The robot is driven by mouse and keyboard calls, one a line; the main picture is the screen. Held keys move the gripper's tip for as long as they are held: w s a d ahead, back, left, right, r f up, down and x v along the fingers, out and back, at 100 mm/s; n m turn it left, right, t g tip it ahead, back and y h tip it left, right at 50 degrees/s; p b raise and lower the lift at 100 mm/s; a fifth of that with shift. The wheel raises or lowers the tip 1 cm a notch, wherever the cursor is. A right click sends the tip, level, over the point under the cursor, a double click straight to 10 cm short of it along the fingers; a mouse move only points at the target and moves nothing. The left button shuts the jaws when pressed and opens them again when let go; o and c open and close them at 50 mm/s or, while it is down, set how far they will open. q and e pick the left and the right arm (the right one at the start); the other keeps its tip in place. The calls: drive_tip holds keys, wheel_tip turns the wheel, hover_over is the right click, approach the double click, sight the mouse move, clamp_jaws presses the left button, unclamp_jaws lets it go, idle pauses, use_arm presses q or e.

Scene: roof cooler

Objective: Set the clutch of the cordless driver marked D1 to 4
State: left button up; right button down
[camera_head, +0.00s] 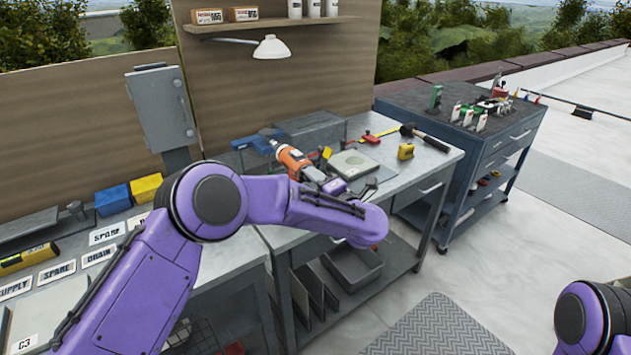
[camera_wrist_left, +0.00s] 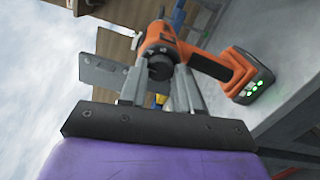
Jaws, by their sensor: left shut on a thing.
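An orange and black cordless driver (camera_head: 292,160) is at the back of the grey workbench, partly hidden by my left arm. In the left wrist view, the driver (camera_wrist_left: 207,63) shows its orange body, grip and a battery with green lights. My left gripper (camera_wrist_left: 160,73) is shut on the dark collar at its nose. In the head view, my left gripper (camera_head: 322,180) is small and largely hidden beside the driver. I cannot read a D1 mark or the clutch numbers. My right gripper is out of view.
A blue tool (camera_head: 258,142) lies behind the driver. A lamp (camera_head: 271,47) hangs above.

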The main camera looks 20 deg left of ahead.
use_arm(q)
drive_tip(key=shift+m+p, duration=0.65)
drive_tip(key=shift+m, duration=2.85)
drive_tip(key=o, duration=1.1)
drive_tip(key=shift+c, duration=0.2)
